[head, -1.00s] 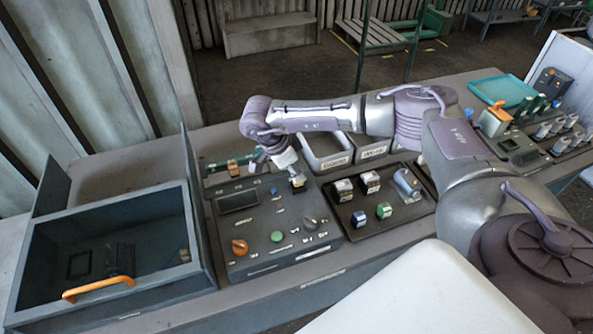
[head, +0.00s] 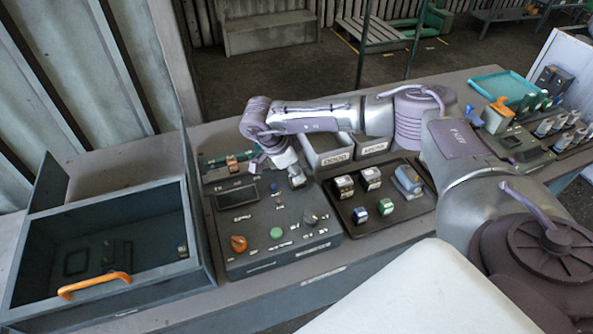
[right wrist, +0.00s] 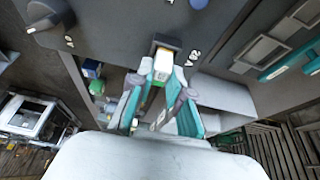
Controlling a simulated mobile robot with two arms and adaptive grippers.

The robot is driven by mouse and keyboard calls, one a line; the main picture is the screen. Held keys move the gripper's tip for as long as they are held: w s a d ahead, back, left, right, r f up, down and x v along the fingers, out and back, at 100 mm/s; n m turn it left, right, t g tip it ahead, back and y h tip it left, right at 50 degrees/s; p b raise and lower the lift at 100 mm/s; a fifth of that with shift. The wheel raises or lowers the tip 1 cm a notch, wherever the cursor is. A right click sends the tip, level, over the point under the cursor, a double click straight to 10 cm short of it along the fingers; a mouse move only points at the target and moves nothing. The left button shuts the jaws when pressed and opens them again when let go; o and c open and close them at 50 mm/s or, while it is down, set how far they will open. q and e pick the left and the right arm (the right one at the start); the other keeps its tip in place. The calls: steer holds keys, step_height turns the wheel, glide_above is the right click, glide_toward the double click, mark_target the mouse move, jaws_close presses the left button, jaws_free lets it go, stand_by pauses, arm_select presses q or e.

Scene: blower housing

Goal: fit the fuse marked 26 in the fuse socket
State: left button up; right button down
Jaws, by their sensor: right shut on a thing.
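My right gripper (head: 290,168) is over the back right part of the grey control panel (head: 262,212). In the right wrist view its teal fingers (right wrist: 160,92) are shut on a small pale fuse (right wrist: 163,66) with a yellowish patch. The fuse's far end is at a dark, square-framed opening in the panel, which looks like the fuse socket (right wrist: 166,43). In the head view the held fuse (head: 297,178) shows just below the fingers. My left gripper is not in view.
A dark tray (head: 345,215) right of the panel holds white, blue and green blocks. Grey bins (head: 328,155) stand behind it. An open box with an orange handle (head: 94,286) is at left. The panel carries an orange knob (head: 238,243) and a green button (head: 277,233).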

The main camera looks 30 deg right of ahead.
steer(key=c, duration=1)
jaws_free()
steer(key=v, duration=1.2)
steer(key=shift+f, duration=0.1)
